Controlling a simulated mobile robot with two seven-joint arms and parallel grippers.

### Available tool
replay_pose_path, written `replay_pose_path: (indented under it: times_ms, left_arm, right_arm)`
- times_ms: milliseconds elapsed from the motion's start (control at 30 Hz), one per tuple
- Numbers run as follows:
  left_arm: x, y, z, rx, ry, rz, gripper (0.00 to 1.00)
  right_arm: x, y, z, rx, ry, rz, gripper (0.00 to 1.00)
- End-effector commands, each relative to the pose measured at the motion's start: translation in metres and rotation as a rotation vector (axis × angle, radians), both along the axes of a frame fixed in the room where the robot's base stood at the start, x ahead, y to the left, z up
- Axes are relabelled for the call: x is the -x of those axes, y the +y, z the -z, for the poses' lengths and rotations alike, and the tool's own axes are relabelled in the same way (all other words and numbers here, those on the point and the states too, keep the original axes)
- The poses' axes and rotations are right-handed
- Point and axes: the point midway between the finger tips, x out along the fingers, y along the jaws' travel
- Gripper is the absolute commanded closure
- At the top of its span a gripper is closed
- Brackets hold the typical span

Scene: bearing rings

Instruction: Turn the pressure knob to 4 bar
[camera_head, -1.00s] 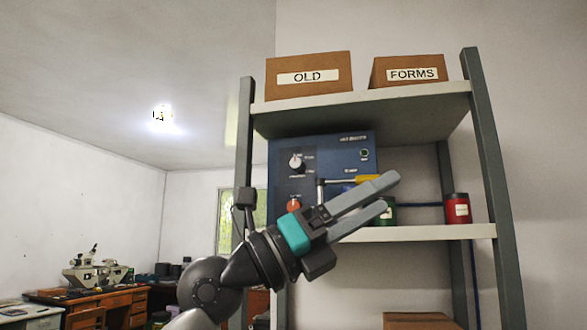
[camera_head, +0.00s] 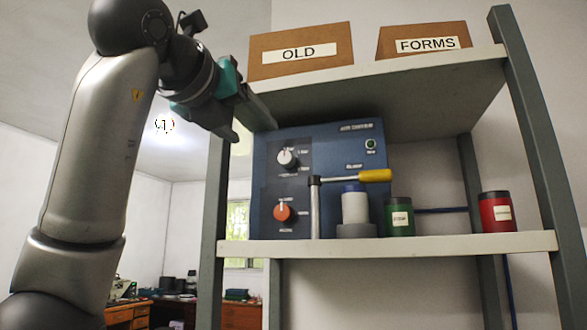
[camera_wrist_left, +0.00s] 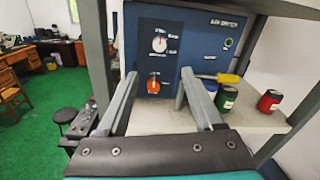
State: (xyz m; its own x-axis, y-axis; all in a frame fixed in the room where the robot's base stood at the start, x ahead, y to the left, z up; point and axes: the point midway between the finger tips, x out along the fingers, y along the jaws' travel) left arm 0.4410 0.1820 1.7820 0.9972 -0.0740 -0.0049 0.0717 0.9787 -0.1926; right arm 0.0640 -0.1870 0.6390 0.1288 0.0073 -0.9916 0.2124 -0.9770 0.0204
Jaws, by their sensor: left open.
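A blue control panel (camera_head: 330,140) stands on the shelf. A white-grey knob (camera_head: 287,159) is at its upper left, with small labels beside it that I cannot read surely. A red-orange knob (camera_head: 283,212) is below it. In the left wrist view the white-grey knob (camera_wrist_left: 159,43) and the red-orange knob (camera_wrist_left: 153,86) both show beyond the fingers. My left gripper (camera_head: 252,127) is open and empty, at the panel's upper left, apart from both knobs. In the left wrist view its fingers (camera_wrist_left: 160,75) are spread. My right gripper is not in view.
A yellow-handled lever (camera_head: 375,176) on a metal post reaches out before the panel. A white cylinder (camera_head: 355,207), a green can (camera_head: 399,217) and a red can (camera_head: 497,212) stand on the shelf (camera_head: 450,244). The upper shelf (camera_head: 400,78) and a post (camera_head: 213,210) bound the space.

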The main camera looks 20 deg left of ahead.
Motion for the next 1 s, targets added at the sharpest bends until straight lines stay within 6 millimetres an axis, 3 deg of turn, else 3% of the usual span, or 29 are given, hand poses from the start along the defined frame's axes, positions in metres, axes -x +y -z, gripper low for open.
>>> replay_pose_path:
  times_ms: [167,400,800,1000]
  left_arm:
    - [-0.005,0.001,-0.002,0.003,0.002,-0.006,0.32]
    - [-0.046,-0.003,-0.002,0.003,0.007,-0.003,0.32]
    - [-0.128,-0.008,-0.002,0.003,0.004,-0.003,0.32]
    - [-0.147,-0.009,-0.001,0.002,0.001,-0.004,0.32]
  right_arm:
    - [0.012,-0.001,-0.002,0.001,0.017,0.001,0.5]
    - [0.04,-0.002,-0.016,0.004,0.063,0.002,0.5]
    - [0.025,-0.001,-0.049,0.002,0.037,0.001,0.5]
    - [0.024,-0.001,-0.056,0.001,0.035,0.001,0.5]
